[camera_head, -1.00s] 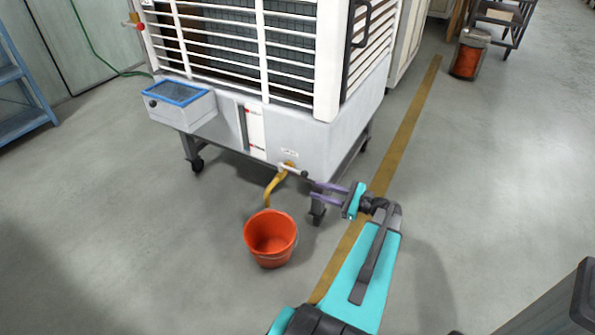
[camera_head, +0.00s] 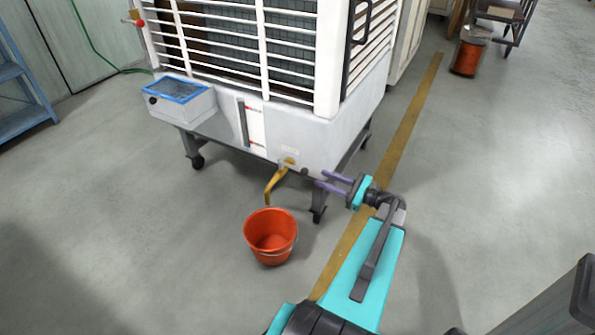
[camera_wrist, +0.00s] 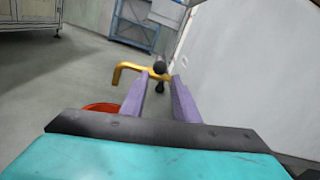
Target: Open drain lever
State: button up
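The brass drain valve (camera_head: 289,162) sits at the lower edge of the white cooler (camera_head: 300,130). Its bent brass spout (camera_head: 271,186) points down over an orange bucket (camera_head: 270,238) on the floor. The lever's dark knob (camera_head: 304,171) shows just right of the valve; its pale bar is hard to make out. My gripper (camera_head: 320,179) is to the right of the knob, with two purple fingers apart and nothing held. In the wrist view the black knob (camera_wrist: 160,67) appears between the fingertips, seemingly just beyond them, with the brass pipe (camera_wrist: 128,70) to the left. The bucket is mostly hidden there.
The cooler stands on a wheeled frame, with a caster leg (camera_head: 318,210) close below my gripper. A blue-rimmed box (camera_head: 180,95) juts from its front. A yellow floor stripe (camera_head: 405,130) runs along the right. A blue shelf (camera_head: 20,100) stands left.

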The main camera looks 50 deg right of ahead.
aim_at(298, 168)
jog(key=b+x, duration=0.2)
jog(key=x, duration=0.9)
jog(key=shift+w, duration=0.35)
